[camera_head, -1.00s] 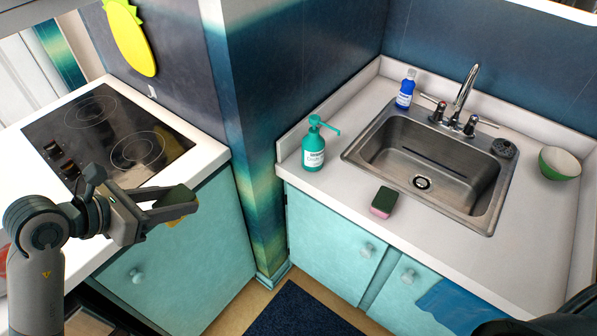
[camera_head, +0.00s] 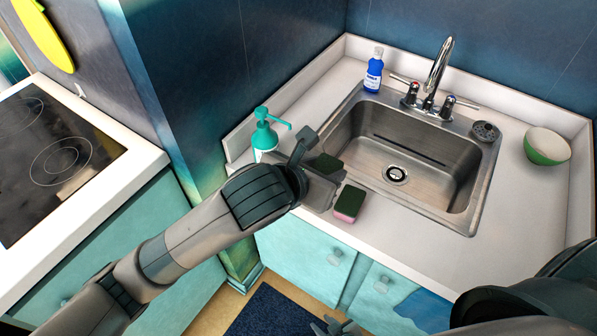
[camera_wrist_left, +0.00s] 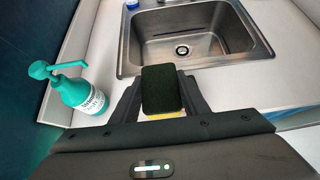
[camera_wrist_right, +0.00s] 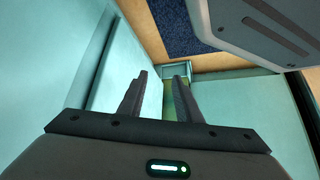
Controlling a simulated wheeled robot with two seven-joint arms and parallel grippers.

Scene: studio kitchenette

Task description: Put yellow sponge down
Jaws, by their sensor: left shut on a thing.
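The yellow sponge has a dark green scouring top; in the left wrist view the sponge (camera_wrist_left: 163,90) is between my left fingers, with a yellow strip at its near edge. Whether the sponge touches the counter cannot be told. My right gripper (camera_wrist_right: 161,88) is open and empty in the right wrist view, low in front of the cabinets.
A pink sponge with a green top (camera_head: 349,204) lies on the counter (camera_head: 415,237) close beside my left gripper. A teal soap pump bottle (camera_head: 265,135) stands left. The sink (camera_head: 365,155), blue bottle (camera_head: 374,72) and green bowl (camera_head: 546,147) are behind and right. The front right counter is clear.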

